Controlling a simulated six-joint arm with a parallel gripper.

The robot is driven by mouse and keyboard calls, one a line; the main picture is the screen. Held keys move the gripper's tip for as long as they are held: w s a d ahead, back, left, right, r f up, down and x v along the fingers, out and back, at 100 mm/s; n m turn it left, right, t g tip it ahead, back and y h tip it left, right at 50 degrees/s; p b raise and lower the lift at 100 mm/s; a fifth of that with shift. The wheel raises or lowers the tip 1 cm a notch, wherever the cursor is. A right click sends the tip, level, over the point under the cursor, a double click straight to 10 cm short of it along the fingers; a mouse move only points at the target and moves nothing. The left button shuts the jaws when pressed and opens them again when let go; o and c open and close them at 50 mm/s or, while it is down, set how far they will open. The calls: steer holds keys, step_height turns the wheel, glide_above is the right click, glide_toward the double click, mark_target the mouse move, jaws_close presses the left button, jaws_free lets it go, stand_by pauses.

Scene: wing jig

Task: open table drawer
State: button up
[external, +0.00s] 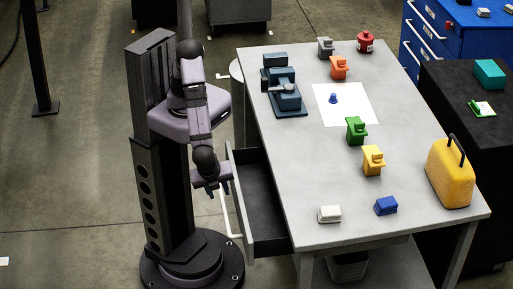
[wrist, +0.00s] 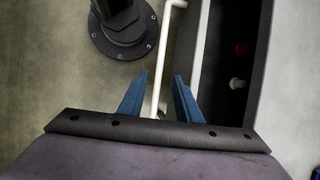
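The table drawer (external: 263,205) is pulled out from the left side of the grey table (external: 310,150), and its dark inside shows. Its white bar handle (external: 231,235) runs along the drawer's outer face. My gripper (external: 222,187) is low beside the drawer, at the handle's far part. In the wrist view my gripper's two blue fingers (wrist: 160,75) are spread, with the handle (wrist: 163,55) passing between them and gaps on both sides. The open drawer (wrist: 232,55) shows to the right there, with a small red and a small white object inside.
The tabletop holds a dark blue vise (external: 285,95), several coloured blocks, a red can (external: 365,42) and a yellow case (external: 450,172). A blue cabinet (external: 460,45) and a black cabinet (external: 450,100) stand to the right.

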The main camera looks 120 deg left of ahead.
mark_target(223, 202)
steer(key=shift+f, duration=0.1)
steer(key=shift+x, duration=3.6)
steer(key=shift+a, duration=0.1)
jaws_close()
